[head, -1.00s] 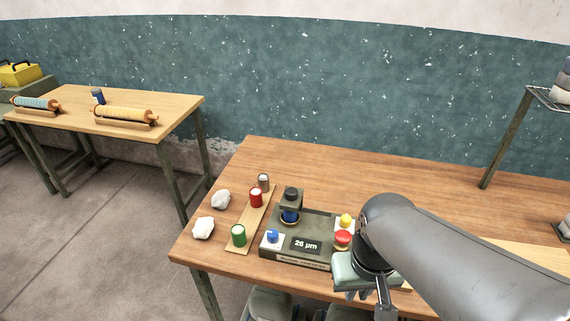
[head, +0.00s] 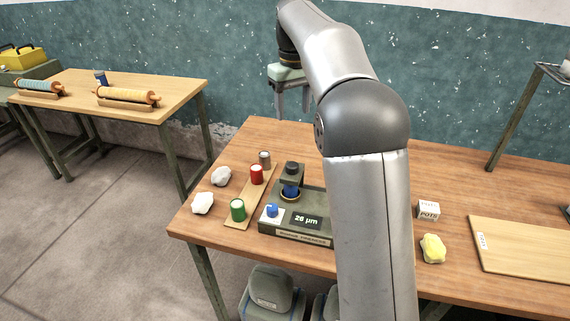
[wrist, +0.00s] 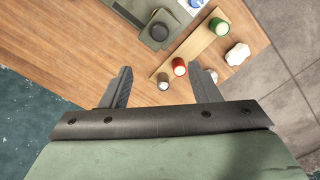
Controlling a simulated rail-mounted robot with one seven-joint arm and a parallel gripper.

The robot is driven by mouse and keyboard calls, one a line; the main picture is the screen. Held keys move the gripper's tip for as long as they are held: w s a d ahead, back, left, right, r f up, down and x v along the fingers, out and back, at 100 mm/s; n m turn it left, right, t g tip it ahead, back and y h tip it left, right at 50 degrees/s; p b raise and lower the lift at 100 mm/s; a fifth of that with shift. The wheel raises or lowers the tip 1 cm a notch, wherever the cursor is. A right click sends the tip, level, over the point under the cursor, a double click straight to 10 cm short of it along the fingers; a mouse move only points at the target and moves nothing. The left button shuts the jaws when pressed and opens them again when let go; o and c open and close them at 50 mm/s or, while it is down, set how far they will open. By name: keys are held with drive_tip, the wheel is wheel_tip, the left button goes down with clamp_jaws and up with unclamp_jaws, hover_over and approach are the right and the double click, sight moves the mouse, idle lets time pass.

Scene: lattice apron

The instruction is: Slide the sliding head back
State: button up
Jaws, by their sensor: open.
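The dark green measuring device (head: 300,231) sits near the table's front left and its display reads 26 µm. Its sliding head (head: 293,169), with a black cap, stands over a blue cylinder (head: 291,190) on a round seat. In the wrist view the head (wrist: 158,32) shows from above, beyond my fingers. My gripper (head: 292,108) is open and empty, pointing down, raised behind the device. The wrist view shows its spread fingers (wrist: 160,76) with nothing between them. My arm hides the device's right end.
A wooden strip (head: 248,198) left of the device holds green, red (head: 256,174) and brown pots. Two white lumps (head: 203,203) lie farther left. Right of my arm are a labelled box (head: 428,210), a yellow lump (head: 432,248) and a board (head: 520,247).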

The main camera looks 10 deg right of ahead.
sight(292, 164)
wheel_tip(292, 164, down, 17)
drive_tip(key=shift+f, duration=0.1)
idle(0.4)
